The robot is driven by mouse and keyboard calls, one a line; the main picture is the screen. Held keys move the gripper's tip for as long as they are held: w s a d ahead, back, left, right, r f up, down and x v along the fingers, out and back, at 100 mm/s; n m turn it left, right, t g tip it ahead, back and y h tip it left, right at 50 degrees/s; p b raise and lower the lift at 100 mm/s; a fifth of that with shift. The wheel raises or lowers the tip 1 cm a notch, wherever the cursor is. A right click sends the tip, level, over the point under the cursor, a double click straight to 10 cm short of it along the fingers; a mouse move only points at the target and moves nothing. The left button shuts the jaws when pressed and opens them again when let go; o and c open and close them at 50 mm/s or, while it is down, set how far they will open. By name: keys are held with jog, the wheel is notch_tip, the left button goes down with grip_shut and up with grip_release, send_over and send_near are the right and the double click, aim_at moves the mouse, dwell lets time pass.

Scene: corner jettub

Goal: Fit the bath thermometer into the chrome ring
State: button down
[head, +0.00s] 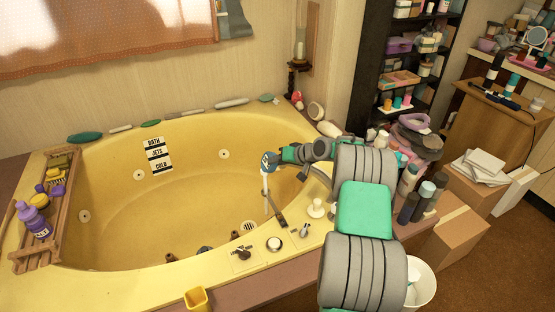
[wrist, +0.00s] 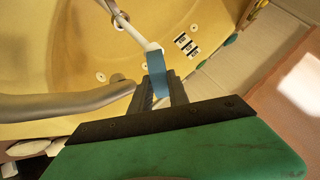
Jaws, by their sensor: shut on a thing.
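My gripper (head: 272,159) is shut on the bath thermometer (head: 265,185) above the near right part of the yellow tub. The thermometer is a slim white rod with a blue top, hanging nearly upright in the head view. In the wrist view my gripper (wrist: 160,88) has its dark fingers on either side of the blue top (wrist: 157,74), and the white rod (wrist: 138,35) runs away to the upper left. A small ring-like shape (wrist: 121,20) shows by the rod's far end; I cannot tell whether the rod is inside it or only in front of it.
A wooden caddy (head: 22,246) with bottles lies on the left rim. Bottles (head: 409,206) crowd the right side. The tub basin is largely clear.

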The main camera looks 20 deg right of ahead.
notch_tip(320, 180, down, 10)
jog(key=b, duration=0.6)
dwell(0.4)
jog(key=c, duration=1.2)
grip_release()
jog(key=p+v, duration=0.1)
jog(key=v, duration=0.7)
jog(key=s+a+r+n+g+h+p, duration=0.1)
jog(key=s+a+r+p, duration=0.2)
jog(key=a+r+p, duration=0.35)
jog(key=s+a+r+n+g+p, duration=0.1)
jog(key=s+a+r+g+p, duration=0.2)
jog(key=r, duration=0.6)
jog(key=s+a+r+h+p, duration=0.1)
jog(key=s+a+r+p, duration=0.3)
jog(key=a+r, duration=0.35)
jog(key=s+a+r+h+p, duration=0.1)
jog(key=s+r+p, duration=0.2)
jog(key=s, duration=0.4)
jog(key=s+a+r+g+h+p, duration=0.1)
jog(key=s+a+r+p, duration=0.1)
jog(key=s, duration=0.4)
jog(key=s+a+r+g+p, duration=0.1)
jog(key=s+r+p, duration=0.3)
jog(key=s, duration=0.3)
jog(key=shift+s+a+r+n+h, duration=0.35)
jog(key=shift+r+n+h, duration=0.05)
jog(key=shift+r, duration=0.3)
